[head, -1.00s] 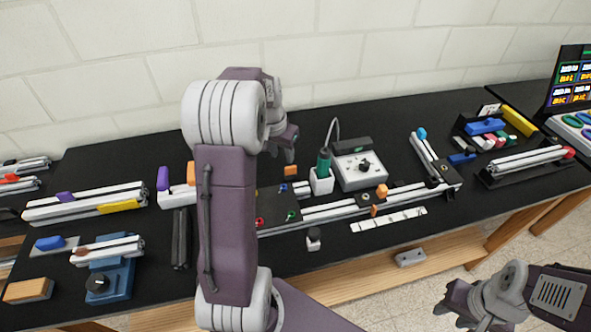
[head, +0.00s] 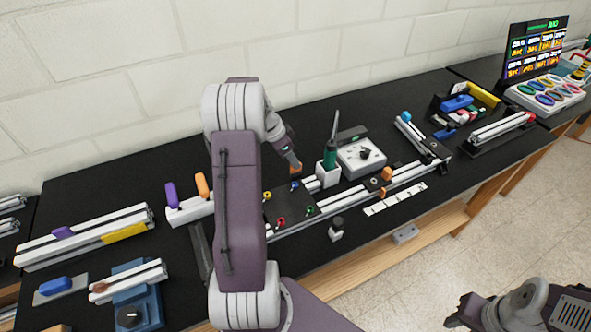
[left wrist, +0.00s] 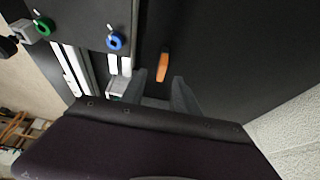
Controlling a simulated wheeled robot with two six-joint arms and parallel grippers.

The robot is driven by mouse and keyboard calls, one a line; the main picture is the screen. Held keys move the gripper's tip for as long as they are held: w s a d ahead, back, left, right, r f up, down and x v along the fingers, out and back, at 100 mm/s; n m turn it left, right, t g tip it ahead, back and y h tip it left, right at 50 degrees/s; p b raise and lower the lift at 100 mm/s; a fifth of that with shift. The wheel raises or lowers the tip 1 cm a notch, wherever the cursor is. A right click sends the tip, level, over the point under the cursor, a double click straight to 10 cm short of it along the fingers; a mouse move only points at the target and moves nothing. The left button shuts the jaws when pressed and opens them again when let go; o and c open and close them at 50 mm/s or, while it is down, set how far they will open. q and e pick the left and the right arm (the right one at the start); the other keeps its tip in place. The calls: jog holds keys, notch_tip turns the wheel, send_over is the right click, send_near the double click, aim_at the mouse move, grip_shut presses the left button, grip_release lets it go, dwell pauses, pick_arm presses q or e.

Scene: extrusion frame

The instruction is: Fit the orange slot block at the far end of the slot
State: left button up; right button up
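A small orange block (head: 295,168) lies on the black table behind the black plate, just below the fingers of my left gripper (head: 293,163). In the left wrist view the orange block (left wrist: 163,67) lies just beyond and between the tips of the open, empty fingers (left wrist: 160,88). A long grey slotted rail (head: 345,197) runs along the table in front of the plate. Another orange piece (head: 386,174) stands upright at this rail. I cannot tell which rail slot is meant. My right gripper (head: 458,308) hangs at the lower right, away from the table; its opening is unclear.
A white holder with a green-handled tool (head: 329,158) and a grey dial box (head: 361,157) stand right of the orange block. The black plate (head: 284,209) carries coloured rings. Bare table lies behind the block, before the wall.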

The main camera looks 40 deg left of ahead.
pick_arm(q)
jog(key=p+x, duration=0.1)
jog(key=x, duration=0.4)
jog(key=shift+a+f, duration=0.15)
jog(key=shift+f, duration=0.05)
jog(key=shift+r, duration=0.1)
jog(key=shift+c, duration=1.2)
grip_shut()
notch_tip(320, 180, up, 10)
jog(key=shift+r, duration=0.1)
